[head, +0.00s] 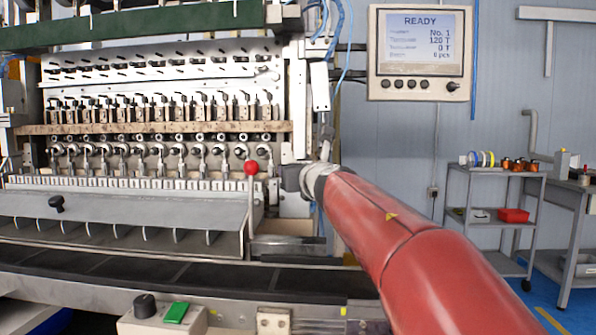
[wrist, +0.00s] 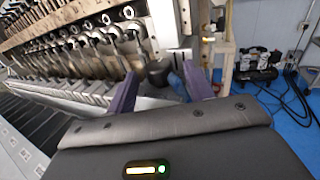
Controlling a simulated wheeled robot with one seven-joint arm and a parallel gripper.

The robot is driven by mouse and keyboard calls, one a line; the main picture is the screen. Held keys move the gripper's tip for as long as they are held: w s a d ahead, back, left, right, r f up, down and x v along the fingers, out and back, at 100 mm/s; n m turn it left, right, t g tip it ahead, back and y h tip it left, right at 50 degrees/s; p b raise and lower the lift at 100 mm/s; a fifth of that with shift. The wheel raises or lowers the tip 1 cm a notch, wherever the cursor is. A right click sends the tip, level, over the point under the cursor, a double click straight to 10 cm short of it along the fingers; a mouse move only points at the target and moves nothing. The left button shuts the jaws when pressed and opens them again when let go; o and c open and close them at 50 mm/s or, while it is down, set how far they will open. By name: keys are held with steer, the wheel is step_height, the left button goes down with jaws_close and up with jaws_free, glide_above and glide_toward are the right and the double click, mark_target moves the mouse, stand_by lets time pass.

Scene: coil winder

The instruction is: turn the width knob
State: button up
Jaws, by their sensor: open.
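In the wrist view, a dark rounded knob (wrist: 158,73) shows between the fingertips, at the right end of the machine's row of winding heads. It looks like the width knob, but no label is readable. My gripper (wrist: 161,70) has its two purple fingers spread apart, with nothing held between them. I cannot tell whether either finger touches the knob. In the head view, my red arm reaches in from the lower right to the machine's right end. It hides this knob and the fingers there.
A red-balled lever (head: 251,168) stands just left of my arm's end. A black knob (head: 56,203) sits on the sloped guard, another (head: 144,305) beside a green button (head: 176,312). The display panel (head: 420,52) reads READY. A grey cart (head: 497,200) stands at right.

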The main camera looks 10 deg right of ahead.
steer(key=shift+c, duration=0.2)
steer(key=c, duration=0.9)
steer(key=shift+d+f+n+y+b, duration=0.15)
steer(key=shift+n+y+b, duration=0.25)
steer(key=shift+y+b, duration=0.25)
steer(key=shift+w+d+n+y+b, duration=0.1)
steer(key=shift+d+n+y+b, duration=0.05)
steer(key=shift+n+y+b, duration=0.5)
steer(key=y, duration=0.1)
steer(key=n+g+y, duration=0.1)
steer(key=y, duration=0.1)
steer(key=shift+w+d+n+b, duration=0.1)
steer(key=shift+d+n+b, duration=0.1)
steer(key=shift+n+b, duration=0.1)
steer(key=n+g+y, duration=0.1)
steer(key=n+g+y+p, duration=0.1)
steer(key=n+y, duration=0.1)
steer(key=y, duration=0.1)
steer(key=shift+w+d+r+g+p, duration=0.2)
steer(key=shift+d+r+g+p, duration=0.1)
steer(key=shift+g, duration=0.1)
steer(key=shift+w+d+f+n+g+y+p, duration=0.1)
steer(key=shift+n+g+y+p, duration=0.4)
steer(key=shift+n+g+y, duration=0.35)
steer(key=shift+w+n+g+y+p, duration=0.1)
steer(key=shift+n+g+y+p, duration=0.4)
steer(key=shift+n+g+y, duration=0.3)
steer(key=shift+g+y, duration=0.25)
steer(key=shift+y, duration=0.1)
